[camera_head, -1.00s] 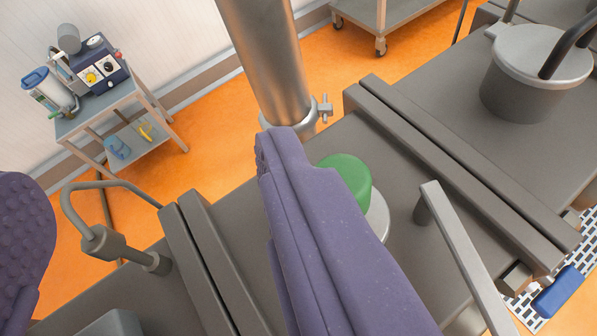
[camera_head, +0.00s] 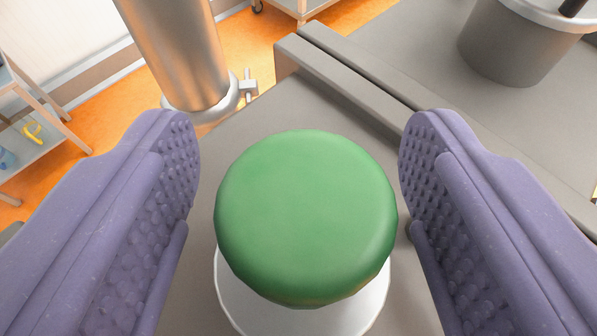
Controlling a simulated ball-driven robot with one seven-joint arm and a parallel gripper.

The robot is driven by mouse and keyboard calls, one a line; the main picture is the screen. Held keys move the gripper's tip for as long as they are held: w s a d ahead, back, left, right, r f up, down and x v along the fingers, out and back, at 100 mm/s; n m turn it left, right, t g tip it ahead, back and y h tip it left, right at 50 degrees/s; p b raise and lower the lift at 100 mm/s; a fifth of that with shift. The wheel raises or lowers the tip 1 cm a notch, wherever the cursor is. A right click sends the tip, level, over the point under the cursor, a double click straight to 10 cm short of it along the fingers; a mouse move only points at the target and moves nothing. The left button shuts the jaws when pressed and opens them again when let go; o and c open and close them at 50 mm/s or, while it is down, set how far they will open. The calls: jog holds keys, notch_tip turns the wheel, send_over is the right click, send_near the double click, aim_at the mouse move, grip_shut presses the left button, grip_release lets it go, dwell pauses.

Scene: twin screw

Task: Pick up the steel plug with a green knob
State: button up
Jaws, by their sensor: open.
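The green knob (camera_head: 305,215) of the steel plug is large in the middle of the view. Below it shows the pale steel flange (camera_head: 303,310) of the plug, set on the grey machine top. My gripper (camera_head: 300,150) is open, with one purple studded finger to the left of the knob and one to the right. There is a gap between each finger and the knob, so neither touches it. The lower part of the plug is hidden under the knob.
A steel column (camera_head: 180,50) with a clamp stands behind the knob on the left. A raised grey ridge (camera_head: 345,95) crosses the machine top behind the knob. A grey pot (camera_head: 515,45) stands at the upper right. A trolley (camera_head: 35,140) is at the left.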

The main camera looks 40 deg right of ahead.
jog(key=shift+w+d+f, duration=0.25)
jog(key=shift+w+d, duration=0.25)
jog(key=shift+r, duration=0.1)
jog(key=c, duration=1.2)
